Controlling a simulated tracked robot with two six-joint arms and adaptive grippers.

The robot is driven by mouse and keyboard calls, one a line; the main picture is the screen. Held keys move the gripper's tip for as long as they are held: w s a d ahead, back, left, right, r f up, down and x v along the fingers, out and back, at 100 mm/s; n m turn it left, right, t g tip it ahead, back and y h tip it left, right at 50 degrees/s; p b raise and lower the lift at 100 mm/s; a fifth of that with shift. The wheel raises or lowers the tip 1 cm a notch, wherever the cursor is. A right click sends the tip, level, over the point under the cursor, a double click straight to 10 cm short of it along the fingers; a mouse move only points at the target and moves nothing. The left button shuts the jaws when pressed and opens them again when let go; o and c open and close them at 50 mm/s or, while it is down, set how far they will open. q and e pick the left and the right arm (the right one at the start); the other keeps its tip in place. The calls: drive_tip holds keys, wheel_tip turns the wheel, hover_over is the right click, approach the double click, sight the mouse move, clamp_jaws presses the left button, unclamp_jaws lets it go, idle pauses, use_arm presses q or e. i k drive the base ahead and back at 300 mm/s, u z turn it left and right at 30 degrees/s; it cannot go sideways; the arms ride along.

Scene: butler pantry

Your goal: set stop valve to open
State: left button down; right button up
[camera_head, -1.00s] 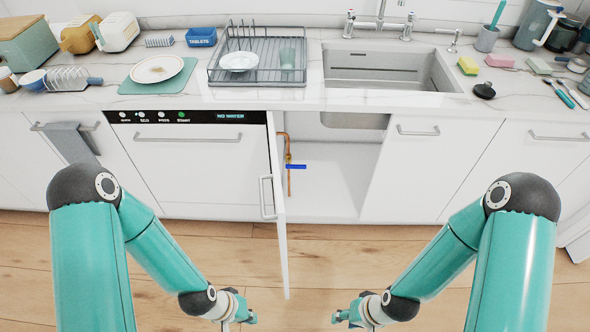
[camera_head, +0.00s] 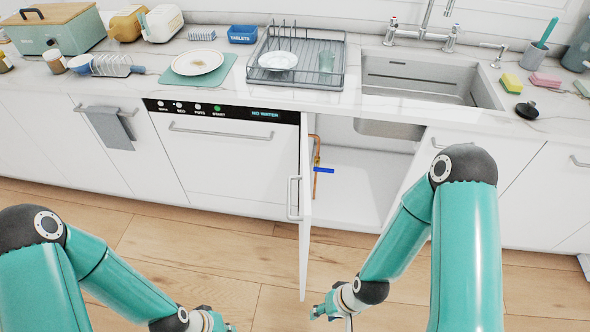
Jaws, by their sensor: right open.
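The stop valve is a blue lever (camera_head: 324,170) on a copper pipe (camera_head: 315,186) inside the open cabinet under the sink. The lever lies roughly horizontal, across the upright pipe. The cabinet door (camera_head: 306,240) stands open, edge-on toward me. My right gripper (camera_head: 318,312) is low in front of the cabinet, near the door's lower edge, apart from the valve, open and empty. My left gripper (camera_head: 222,326) is at the bottom edge of the view, partly cut off, and its fingers cannot be made out.
A dishwasher (camera_head: 225,165) with a "NO WATER" display (camera_head: 264,113) stands left of the open cabinet. The sink (camera_head: 430,85) is above it. A grey towel (camera_head: 110,127) hangs at the left. The wooden floor (camera_head: 190,280) in front is clear.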

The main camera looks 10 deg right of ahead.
sight(316, 168)
drive_tip(key=u, duration=0.25)
drive_tip(key=i, duration=0.25)
drive_tip(key=u, duration=2.5)
drive_tip(key=k, duration=2.2)
drive_tip(key=u, duration=1.5)
drive_tip(key=i, duration=0.1)
drive_tip(key=z, duration=3.2)
drive_tip(key=i, duration=0.85)
drive_tip(key=z, duration=0.05)
